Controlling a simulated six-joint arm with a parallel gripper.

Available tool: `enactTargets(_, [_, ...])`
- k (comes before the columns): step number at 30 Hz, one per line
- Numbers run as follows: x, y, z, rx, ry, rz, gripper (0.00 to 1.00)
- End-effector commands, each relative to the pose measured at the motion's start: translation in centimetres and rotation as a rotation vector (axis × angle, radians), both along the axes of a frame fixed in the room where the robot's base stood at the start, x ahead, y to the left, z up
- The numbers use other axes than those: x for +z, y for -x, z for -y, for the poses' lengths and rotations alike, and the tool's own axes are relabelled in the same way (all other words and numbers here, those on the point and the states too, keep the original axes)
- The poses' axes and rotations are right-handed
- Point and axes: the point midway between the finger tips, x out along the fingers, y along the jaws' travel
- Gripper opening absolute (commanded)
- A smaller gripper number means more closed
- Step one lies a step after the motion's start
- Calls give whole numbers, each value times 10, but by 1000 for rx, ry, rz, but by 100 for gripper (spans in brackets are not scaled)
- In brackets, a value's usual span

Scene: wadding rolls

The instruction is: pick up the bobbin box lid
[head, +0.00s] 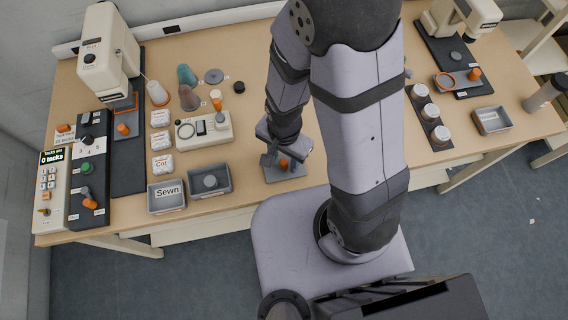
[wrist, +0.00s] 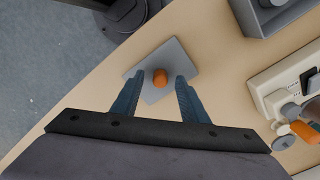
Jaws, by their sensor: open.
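A flat grey square plate with an orange knob, which looks like the bobbin box lid (head: 296,173), lies on the table near its front edge. It also shows in the wrist view (wrist: 176,54), with the orange knob (wrist: 160,77) standing up at its middle. My gripper (wrist: 157,84) is open, its two blue-grey fingers on either side of the knob in the picture, with gaps on both sides. I cannot tell how high the fingertips are above the plate. In the head view, my gripper (head: 284,156) is over the lid and partly hides it.
Table around the lid is clear.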

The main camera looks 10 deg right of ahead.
Motion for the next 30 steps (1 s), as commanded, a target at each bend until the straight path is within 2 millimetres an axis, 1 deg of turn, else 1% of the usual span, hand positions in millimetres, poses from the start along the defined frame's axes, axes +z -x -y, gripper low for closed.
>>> enactTargets(8, [-1,0,0,0,0,1,40])
enactTargets(9, [-1,0,0,0,0,1,31])
enactTargets(11, [-1,0,0,0,-1,1,16])
enactTargets(12, [-1,0,0,0,-1,1,7])
enactTargets(13, [-1,0,0,0,-1,1,0])
enactTargets(23, [-1,0,0,0,0,1,0])
enactTargets(30, [7,-1,0,0,-1,4,0])
